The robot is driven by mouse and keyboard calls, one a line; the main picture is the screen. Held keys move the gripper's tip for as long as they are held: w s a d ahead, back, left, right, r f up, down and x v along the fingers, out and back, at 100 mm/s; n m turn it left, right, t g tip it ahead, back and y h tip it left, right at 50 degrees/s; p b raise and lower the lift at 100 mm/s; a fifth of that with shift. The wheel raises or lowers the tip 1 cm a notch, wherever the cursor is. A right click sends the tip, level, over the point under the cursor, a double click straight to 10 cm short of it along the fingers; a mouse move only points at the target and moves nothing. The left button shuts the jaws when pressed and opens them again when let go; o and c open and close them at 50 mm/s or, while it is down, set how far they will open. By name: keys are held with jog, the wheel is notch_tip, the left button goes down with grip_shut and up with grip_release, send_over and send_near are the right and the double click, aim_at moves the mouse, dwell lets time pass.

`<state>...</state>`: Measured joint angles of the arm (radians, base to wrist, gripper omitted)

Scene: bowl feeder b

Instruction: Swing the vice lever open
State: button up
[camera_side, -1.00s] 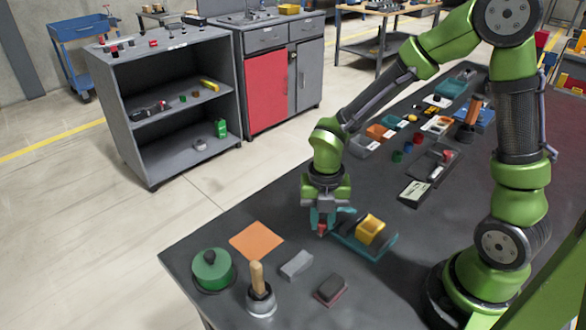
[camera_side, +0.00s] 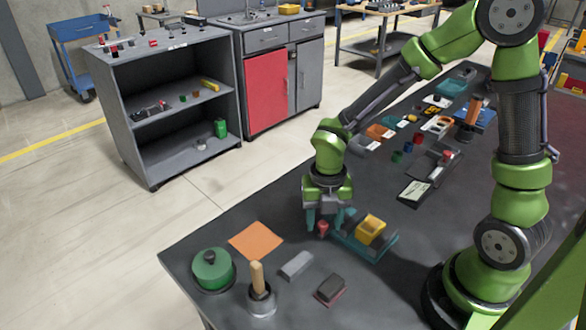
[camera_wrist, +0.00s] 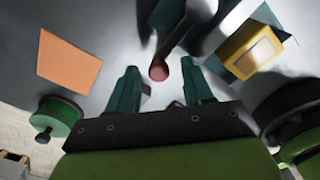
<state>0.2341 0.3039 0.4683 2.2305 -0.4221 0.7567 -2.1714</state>
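The vice has a teal base (camera_side: 384,249) and a yellow block (camera_side: 371,229) on top; the block also shows at upper right in the wrist view (camera_wrist: 249,54). Its lever ends in a red knob (camera_side: 322,227) on the left side of the vice. In the wrist view, the red knob (camera_wrist: 159,69) sits at the end of a dark bar. My gripper (camera_side: 325,221) is above the table at the knob, with its teal fingers spread. In the wrist view, the knob lies between the fingertips, with a gap on both sides. Exact knob height against the fingertips is unclear.
An orange sheet (camera_side: 256,240), a green lidded pot (camera_side: 213,270), a wooden-handled tool (camera_side: 260,290), a grey block (camera_side: 296,265) and a dark red-based block (camera_side: 331,289) lie near the front. Bins and small parts crowd the back of the table.

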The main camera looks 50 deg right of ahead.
aim_at(324, 223)
notch_tip(324, 223, up, 17)
dwell(0.6)
